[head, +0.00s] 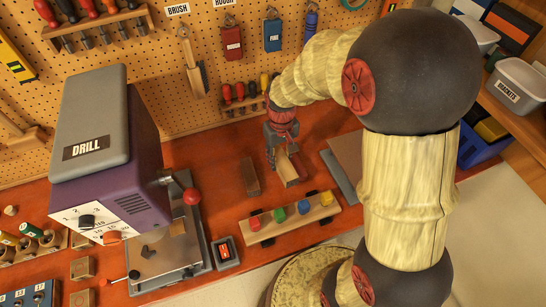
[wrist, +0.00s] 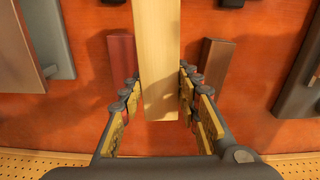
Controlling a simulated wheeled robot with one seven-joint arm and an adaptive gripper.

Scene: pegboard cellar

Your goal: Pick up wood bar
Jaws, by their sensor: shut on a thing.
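A pale wood bar (wrist: 160,55) stands out between the fingers of my gripper (wrist: 160,88) in the wrist view. The fingers are shut on its two sides. In the head view my gripper (head: 281,143) is over the orange bench at the pegboard's foot, with the pale bar (head: 286,163) below it. A dark red bar (wrist: 121,60) lies to the left of the held bar in the wrist view, and a brown bar (wrist: 214,68) to the right. In the head view the brown bar (head: 250,178) lies left of my gripper. Whether the held bar touches the bench is unclear.
A rack with coloured blocks (head: 290,218) sits in front of my gripper. A purple and grey drill (head: 105,150) stands on the left, with a small dark box (head: 225,252) beside its base. A grey-edged board (head: 345,160) lies to the right. The pegboard (head: 160,90) rises behind.

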